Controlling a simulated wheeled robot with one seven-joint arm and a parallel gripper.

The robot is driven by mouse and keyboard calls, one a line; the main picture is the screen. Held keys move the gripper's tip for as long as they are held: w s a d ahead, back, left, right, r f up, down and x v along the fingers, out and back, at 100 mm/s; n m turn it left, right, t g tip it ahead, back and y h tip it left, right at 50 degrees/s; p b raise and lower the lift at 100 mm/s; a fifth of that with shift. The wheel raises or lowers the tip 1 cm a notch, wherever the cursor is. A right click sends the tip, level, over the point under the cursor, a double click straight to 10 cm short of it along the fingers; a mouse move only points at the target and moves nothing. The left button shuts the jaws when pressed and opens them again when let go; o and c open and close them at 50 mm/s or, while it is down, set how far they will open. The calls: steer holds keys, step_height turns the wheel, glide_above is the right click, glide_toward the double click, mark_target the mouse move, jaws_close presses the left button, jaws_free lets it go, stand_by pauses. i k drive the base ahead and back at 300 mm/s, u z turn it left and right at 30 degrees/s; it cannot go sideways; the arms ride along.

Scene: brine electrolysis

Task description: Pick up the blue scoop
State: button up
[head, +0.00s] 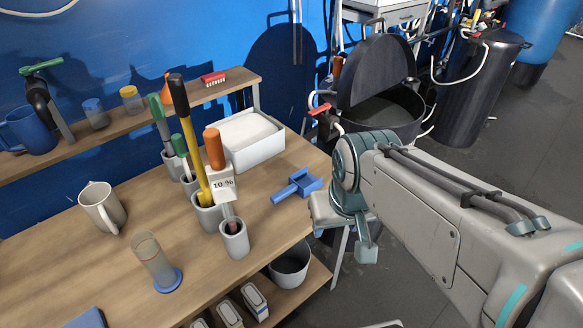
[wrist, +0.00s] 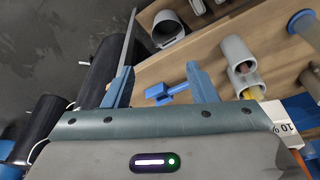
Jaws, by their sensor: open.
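The blue scoop (head: 304,185) lies on the wooden table (head: 90,255) near its right edge, its handle toward the lower left. In the wrist view the scoop (wrist: 158,93) shows between the two blue fingers of my gripper (wrist: 159,70), which are apart and empty. In the head view my gripper (head: 364,243) hangs beyond the table's right edge, to the right of the scoop, partly hidden by my own arm. No contact with the scoop shows.
A white tray (head: 262,152) stands behind the scoop. Grey holders (head: 235,240) with upright tools stand to its left. A clear cylinder (head: 152,262) and mug (head: 102,207) stand farther left. A grey bucket (head: 290,264) is on the lower shelf; a dark vat (head: 385,115) stands behind.

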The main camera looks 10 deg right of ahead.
mark_target(304, 183)
steer(key=z, duration=1.8)
steer(key=i, duration=2.4)
steer(key=u, duration=4.25)
steer(key=i, duration=0.45)
steer(key=u, duration=0.05)
